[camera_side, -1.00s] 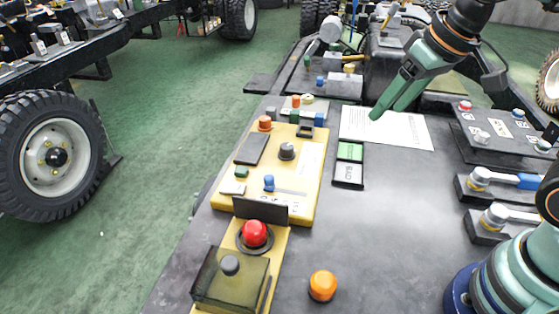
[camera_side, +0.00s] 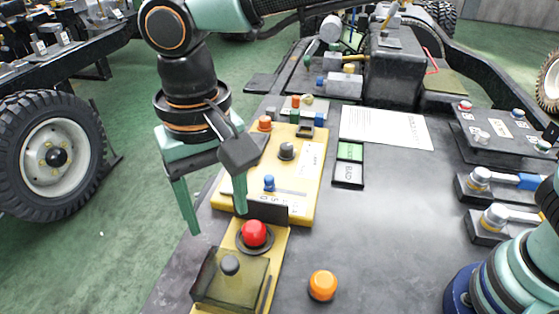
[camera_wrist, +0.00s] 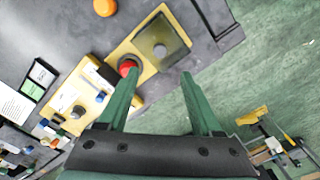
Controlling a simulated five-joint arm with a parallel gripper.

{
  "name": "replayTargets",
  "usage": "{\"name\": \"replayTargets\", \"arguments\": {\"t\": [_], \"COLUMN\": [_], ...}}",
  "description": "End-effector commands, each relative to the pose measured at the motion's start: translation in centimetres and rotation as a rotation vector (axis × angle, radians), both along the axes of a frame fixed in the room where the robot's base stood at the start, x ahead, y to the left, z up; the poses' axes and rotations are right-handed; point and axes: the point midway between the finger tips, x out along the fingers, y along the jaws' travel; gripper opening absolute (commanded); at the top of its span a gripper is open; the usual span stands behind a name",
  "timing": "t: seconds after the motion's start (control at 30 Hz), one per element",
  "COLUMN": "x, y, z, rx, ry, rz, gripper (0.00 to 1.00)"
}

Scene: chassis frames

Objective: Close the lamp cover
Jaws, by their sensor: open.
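A dark upright plate (camera_side: 260,210) stands behind the dome. I cannot tell which part is the lamp cover. My gripper (camera_side: 217,220) is open and empty, pointing down around the left edge of the yellow panels; both fingers show in the wrist view (camera_wrist: 160,80).
A larger yellow panel (camera_side: 312,175) with knobs and switches lies behind. An orange dome (camera_side: 322,285) stands at the right, near a bare stretch of dark bench top (camera_side: 400,230). White paper (camera_side: 385,126) and lever blocks (camera_side: 490,185) are farther right. Green floor lies left of the bench.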

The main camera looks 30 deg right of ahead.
Motion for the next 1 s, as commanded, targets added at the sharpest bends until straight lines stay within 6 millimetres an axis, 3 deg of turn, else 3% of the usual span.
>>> {"name": "replayTargets", "arguments": {"t": [0.17,0.6,0.8,1.0], "x": [0.0,0.0,0.0,0.0], "y": [-0.1,-0.1,-0.1,-0.1], "z": [-2.0,-9.9,-11.6,-11.9], "rx": [-0.002,-0.002,0.000,0.001], "ry": [0.002,0.002,0.000,-0.001], "rz": [-0.001,0.000,0.000,0.000], "gripper": [0.66,0.66,0.66,0.66]}}
